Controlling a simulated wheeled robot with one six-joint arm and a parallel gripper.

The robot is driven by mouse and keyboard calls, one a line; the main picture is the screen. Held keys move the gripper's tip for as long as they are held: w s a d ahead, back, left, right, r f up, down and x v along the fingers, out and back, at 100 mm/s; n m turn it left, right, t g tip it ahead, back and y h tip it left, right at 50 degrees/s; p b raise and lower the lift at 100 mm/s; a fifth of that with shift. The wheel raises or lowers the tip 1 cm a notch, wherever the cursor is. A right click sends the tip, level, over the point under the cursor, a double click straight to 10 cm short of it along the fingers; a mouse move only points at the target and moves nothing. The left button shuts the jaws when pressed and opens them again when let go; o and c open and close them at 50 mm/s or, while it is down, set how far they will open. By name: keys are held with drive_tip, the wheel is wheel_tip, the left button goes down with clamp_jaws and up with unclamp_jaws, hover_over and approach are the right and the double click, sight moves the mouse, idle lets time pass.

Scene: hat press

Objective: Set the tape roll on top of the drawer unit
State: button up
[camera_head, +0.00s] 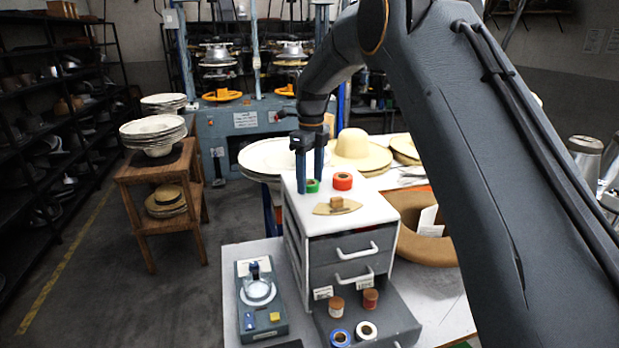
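The drawer unit (379,216) is a white-topped grey cabinet on the table, with its bottom drawer (396,312) pulled out. A green tape roll (313,186) is at the back left of its top, and a red tape roll (342,181) stands to the right of it. My gripper (310,186) points down over the top with its two fingers apart, at the green roll. The left finger partly hides that roll; I cannot tell whether the fingers press on it. A white tape roll (367,330) and a blue one (340,338) lie in the open drawer.
A tan fan-shaped piece with a wooden block (337,205) takes the front of the unit's top. A blue-grey device (261,298) is left of the unit; a brown felt hat (425,240) is right.

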sight(310, 182)
wheel_tip(310, 182, up, 12)
drive_tip(key=b, duration=0.4)
drive_tip(key=shift+b, duration=0.35)
drive_tip(key=shift+r, duration=0.1)
